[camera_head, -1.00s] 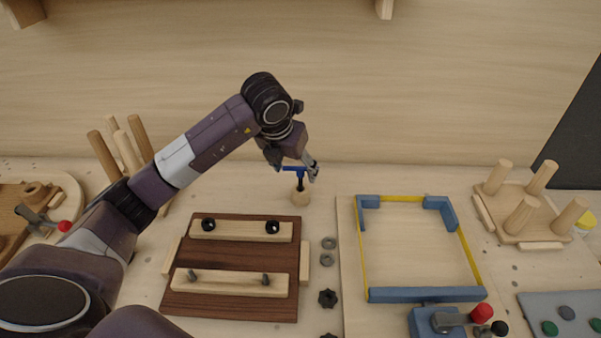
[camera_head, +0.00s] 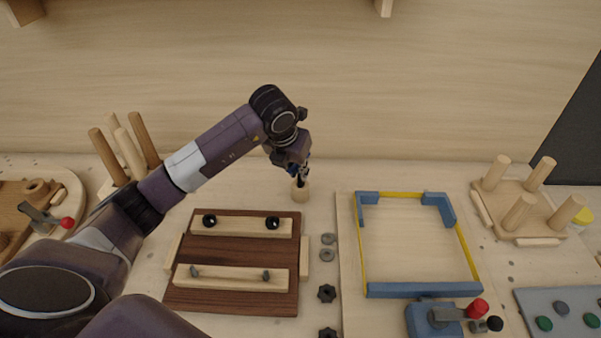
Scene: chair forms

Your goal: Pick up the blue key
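The blue key (camera_head: 292,169) is mostly hidden behind my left gripper; only a small patch of blue shows. Its stem stands over a small round wooden holder (camera_head: 300,192) behind the dark brown board. My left gripper (camera_head: 299,176) points down right at the key, with its fingers around or against it just above the holder. The fingers overlap the key, so I cannot tell whether they are closed on it. My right gripper is out of view.
A dark brown board (camera_head: 236,249) with two pale bars lies in front of the holder. Dark nuts and knobs (camera_head: 327,293) lie beside it. A blue and yellow frame (camera_head: 425,290) is to the right. Pegged wooden racks (camera_head: 520,213) stand at both sides. A wooden wall rises behind.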

